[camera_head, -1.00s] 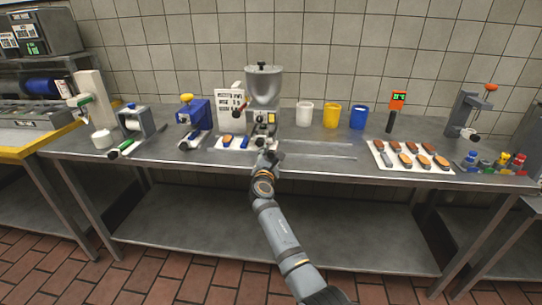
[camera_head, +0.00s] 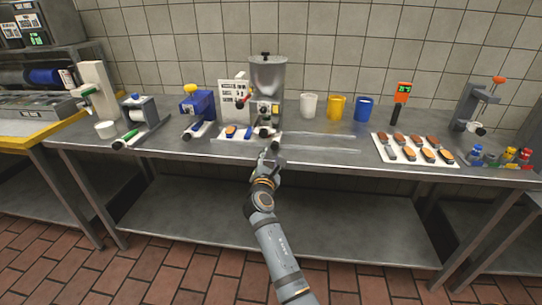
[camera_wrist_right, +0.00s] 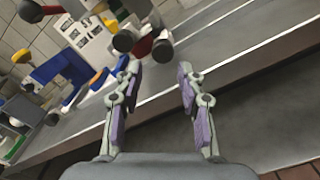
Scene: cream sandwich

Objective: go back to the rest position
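My right gripper (camera_head: 270,154) is at the front edge of the steel table (camera_head: 330,155), just in front of the cream dispenser (camera_head: 267,85). In the right wrist view my right gripper (camera_wrist_right: 158,92) has its two fingers well apart with nothing between them. My left gripper is not in view.
White (camera_head: 308,106), yellow (camera_head: 337,108) and blue (camera_head: 363,109) cups stand behind the table's clear middle. A tray of several cookies (camera_head: 378,146) lies at the right. A blue device (camera_head: 199,106) stands left of the dispenser. The lower shelf (camera_head: 350,215) is bare.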

